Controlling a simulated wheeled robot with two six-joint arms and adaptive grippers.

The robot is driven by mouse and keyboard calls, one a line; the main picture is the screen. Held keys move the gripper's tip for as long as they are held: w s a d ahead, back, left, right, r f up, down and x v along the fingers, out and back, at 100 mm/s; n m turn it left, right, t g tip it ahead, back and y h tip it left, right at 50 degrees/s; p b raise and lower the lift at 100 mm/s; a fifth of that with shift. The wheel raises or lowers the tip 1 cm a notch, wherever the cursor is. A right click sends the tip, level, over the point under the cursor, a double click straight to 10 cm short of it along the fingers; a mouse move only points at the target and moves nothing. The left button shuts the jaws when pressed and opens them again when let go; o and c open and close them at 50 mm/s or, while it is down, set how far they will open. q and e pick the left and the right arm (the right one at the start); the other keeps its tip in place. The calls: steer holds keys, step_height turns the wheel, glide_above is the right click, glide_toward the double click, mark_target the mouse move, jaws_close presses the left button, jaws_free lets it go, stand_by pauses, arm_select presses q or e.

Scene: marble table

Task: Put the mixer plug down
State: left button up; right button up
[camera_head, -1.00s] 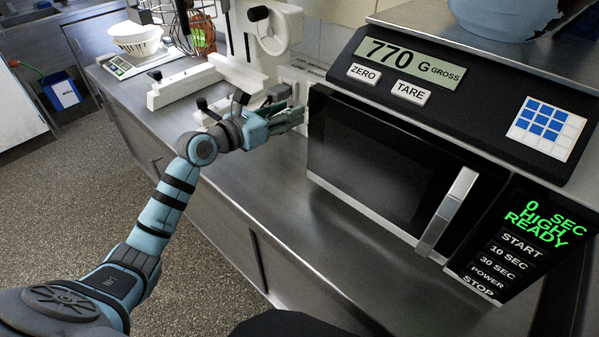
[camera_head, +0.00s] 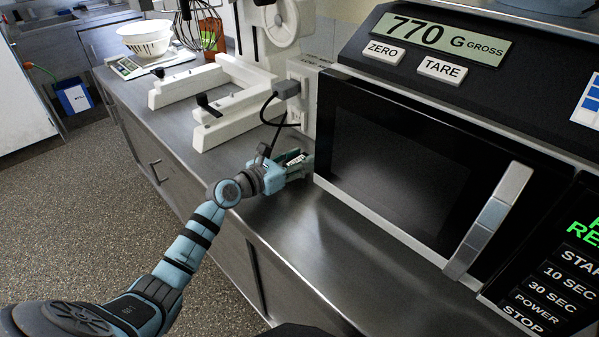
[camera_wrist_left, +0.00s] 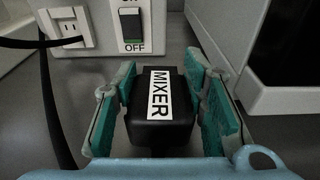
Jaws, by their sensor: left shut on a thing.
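The mixer plug (camera_wrist_left: 158,110) is a black block with a white "MIXER" label. In the left wrist view it sits between the two teal fingers of my left gripper (camera_wrist_left: 160,108), which is shut on it. In the head view my left gripper (camera_head: 298,162) is low over the steel counter, left of the microwave and below the outlet box; the plug's label shows between the fingers. I cannot tell whether the plug touches the counter. My right gripper is not in view.
The white mixer (camera_head: 232,85) stands behind left. The microwave (camera_head: 400,165) is close on the right. The counter (camera_head: 305,220) in front is clear.

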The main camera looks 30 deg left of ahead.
arm_select(q)
steer(key=shift+f, duration=0.8)
steer(key=shift+r, duration=0.2)
steer(key=shift+f, duration=0.1)
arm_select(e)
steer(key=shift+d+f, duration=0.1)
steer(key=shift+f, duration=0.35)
arm_select(q)
steer(key=o, duration=1.3)
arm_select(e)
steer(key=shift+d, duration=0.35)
